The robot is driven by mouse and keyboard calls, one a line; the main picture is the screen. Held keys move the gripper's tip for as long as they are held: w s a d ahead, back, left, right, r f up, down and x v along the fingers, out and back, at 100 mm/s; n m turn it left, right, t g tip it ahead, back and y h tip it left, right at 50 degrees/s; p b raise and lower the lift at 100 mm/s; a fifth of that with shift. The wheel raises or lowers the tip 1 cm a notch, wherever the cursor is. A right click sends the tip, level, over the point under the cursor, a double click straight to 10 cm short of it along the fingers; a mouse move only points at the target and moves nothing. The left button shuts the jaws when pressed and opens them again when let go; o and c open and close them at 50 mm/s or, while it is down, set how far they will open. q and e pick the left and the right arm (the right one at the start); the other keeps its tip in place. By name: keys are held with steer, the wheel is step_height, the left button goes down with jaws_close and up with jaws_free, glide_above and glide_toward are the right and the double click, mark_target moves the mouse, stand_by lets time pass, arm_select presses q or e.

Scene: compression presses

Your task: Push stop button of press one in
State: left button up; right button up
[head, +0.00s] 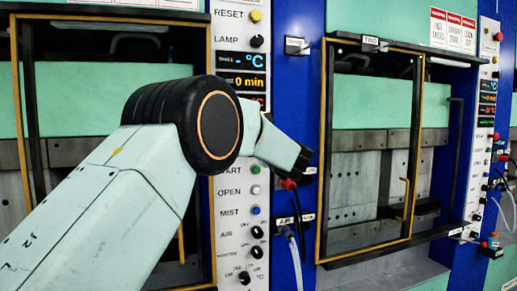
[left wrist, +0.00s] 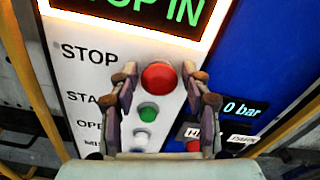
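The red round stop button (left wrist: 160,76) of press one sits on the white control panel (left wrist: 100,32), beside the printed word STOP, in the left wrist view. My left gripper (left wrist: 160,70) is open, with one finger on each side of the button and nothing held. I cannot tell how far the fingertips are from the panel. In the head view my left arm reaches across the panel and hides the stop button. My right gripper is in neither view.
Below stop are a green start button (left wrist: 149,112) and a white open button (left wrist: 141,138). A lit display (left wrist: 150,12) is above, and a 0 bar readout (left wrist: 243,112) is at right. Press two (head: 370,150) stands to the right, beyond a blue column (head: 300,90).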

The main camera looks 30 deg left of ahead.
arm_select(q)
steer(key=shift+o, duration=0.7)
steer(key=shift+w+f, duration=0.1)
steer(key=shift+f, duration=0.05)
steer(key=v, duration=1.2)
